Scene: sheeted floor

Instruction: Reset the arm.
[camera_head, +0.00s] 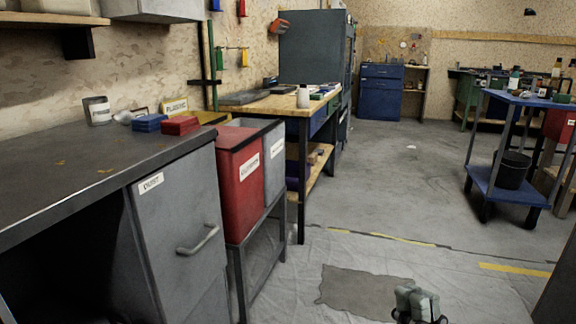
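My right gripper (418,301) shows at the bottom edge, right of centre, above the sheeted floor. Its two pale grey-green finger pads stand close against each other, with dark linkage parts at their outer sides. It looks shut, and I see nothing held between the pads. The rest of the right arm is cut off by the lower edge. My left gripper is not in view.
A grey workbench (90,170) fills the left. Red (238,185) and grey (274,160) bins stand beside it. A wood-topped table (270,104) is beyond. A blue cart (520,98) with a black bucket (512,170) stands right. The middle floor is clear.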

